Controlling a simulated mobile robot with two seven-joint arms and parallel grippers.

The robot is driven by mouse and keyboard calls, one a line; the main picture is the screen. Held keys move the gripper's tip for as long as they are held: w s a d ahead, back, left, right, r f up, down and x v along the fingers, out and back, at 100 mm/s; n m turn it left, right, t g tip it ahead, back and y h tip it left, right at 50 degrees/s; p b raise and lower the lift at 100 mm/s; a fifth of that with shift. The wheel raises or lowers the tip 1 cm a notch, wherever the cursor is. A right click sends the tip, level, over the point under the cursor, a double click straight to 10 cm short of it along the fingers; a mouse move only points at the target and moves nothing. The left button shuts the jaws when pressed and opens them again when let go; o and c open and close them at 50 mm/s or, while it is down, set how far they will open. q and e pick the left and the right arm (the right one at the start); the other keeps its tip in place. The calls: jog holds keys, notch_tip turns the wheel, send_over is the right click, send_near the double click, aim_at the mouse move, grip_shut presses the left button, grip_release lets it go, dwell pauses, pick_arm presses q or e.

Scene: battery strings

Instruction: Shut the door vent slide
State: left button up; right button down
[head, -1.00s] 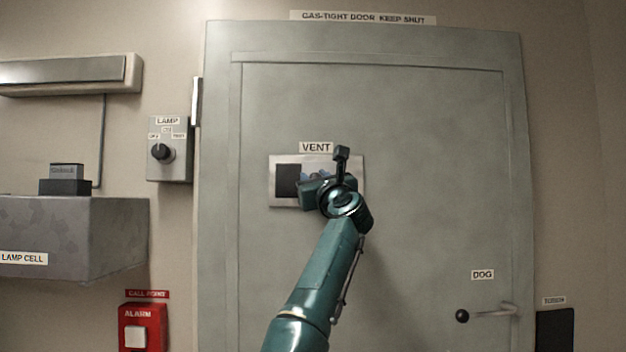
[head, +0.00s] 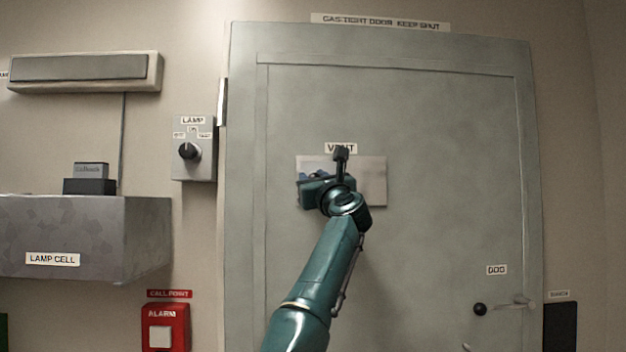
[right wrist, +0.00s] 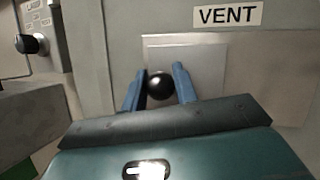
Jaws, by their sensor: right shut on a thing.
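The vent (head: 372,180) is a pale metal plate on the grey-green door, under the VENT label (head: 340,148). No dark opening shows on the visible part of it now; my gripper hides its lower left part. In the right wrist view, the slide plate (right wrist: 205,65) carries a round black knob (right wrist: 160,87). My right gripper (head: 316,176) is at the left side of the vent. Its blue fingers (right wrist: 158,90) are shut on the knob, one on each side. My left gripper is not in view.
The door (head: 430,120) has a dog handle (head: 500,306) at lower right. Left of the door are the lamp switch (head: 194,150), the lamp cell shelf (head: 90,225) and the red alarm box (head: 165,325). The door face around the vent is clear.

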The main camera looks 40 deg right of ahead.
jog(key=shift+w+a, duration=0.15)
jog(key=shift+a, duration=0.1)
jog(key=c, duration=1.1)
grip_release()
jog(key=shift+a, duration=0.1)
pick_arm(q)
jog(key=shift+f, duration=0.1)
pick_arm(e)
jog(key=shift+s+f+b, duration=0.25)
jog(key=shift+s+b, duration=0.05)
jog(key=shift+s, duration=0.1)
pick_arm(q)
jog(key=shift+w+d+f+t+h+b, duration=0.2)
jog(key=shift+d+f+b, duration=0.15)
jog(key=shift+b, duration=0.85)
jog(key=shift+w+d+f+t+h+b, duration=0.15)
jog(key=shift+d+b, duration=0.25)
jog(key=shift+b, duration=0.8)
pick_arm(e)
jog(key=shift+v, duration=6.15)
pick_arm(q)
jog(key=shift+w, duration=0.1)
pick_arm(e)
jog(key=shift+r, duration=0.1)
